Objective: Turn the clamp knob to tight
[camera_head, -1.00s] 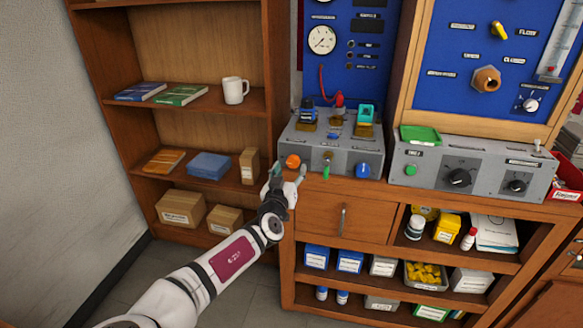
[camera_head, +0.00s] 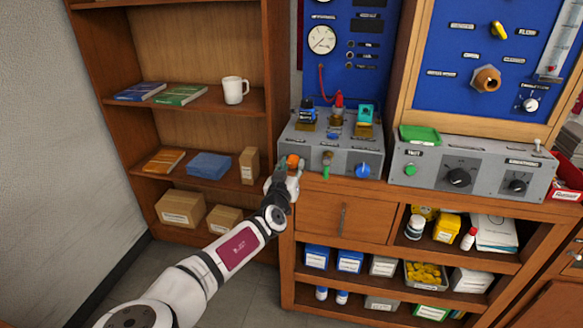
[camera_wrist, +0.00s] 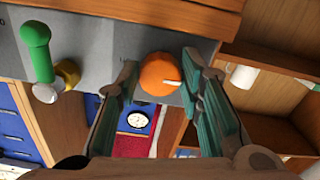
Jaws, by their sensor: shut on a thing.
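An orange knob (camera_head: 292,160) sits at the left end of the front face of a grey bench unit (camera_head: 345,157). No readable label marks it as the clamp knob. My gripper (camera_head: 289,167) is at the knob from below, shut on it. In the wrist view the orange knob (camera_wrist: 158,74) lies between the two teal-padded fingers (camera_wrist: 160,82). A short white mark on the knob points to the right in that view. The gripper hides part of the knob in the head view.
A green-handled lever (camera_head: 326,171) and a blue knob (camera_head: 362,170) are right of the orange knob. Clamped fittings, including a teal one (camera_head: 366,112), stand on the unit. A wooden shelf (camera_head: 190,95) is close on the left. A drawer (camera_head: 343,216) lies below.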

